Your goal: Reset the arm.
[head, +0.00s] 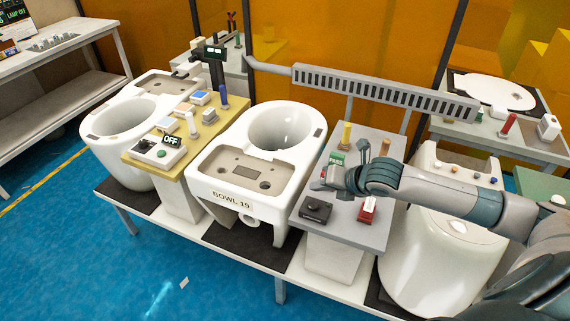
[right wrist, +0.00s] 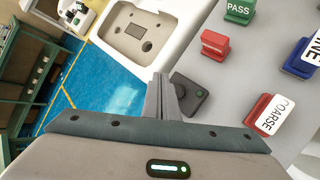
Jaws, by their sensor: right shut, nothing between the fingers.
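My right arm (head: 440,185) reaches in from the right over the grey stand (head: 365,235). My right gripper (head: 322,182) is above this stand, close to the toilet labelled BOWL 19 (head: 232,196). In the right wrist view its fingers (right wrist: 165,92) are together and hold nothing. A dark block (right wrist: 188,94) lies beside the fingertips in that view. My left gripper is in neither view.
The grey stand carries a red block (head: 367,210), the dark block, a green PASS block (right wrist: 238,10) and a COARSE block (right wrist: 270,115). A yellow stand (head: 190,150) with an OFF sign is left of the bowl. A slotted grey bar (head: 385,92) runs behind. Blue floor lies in front.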

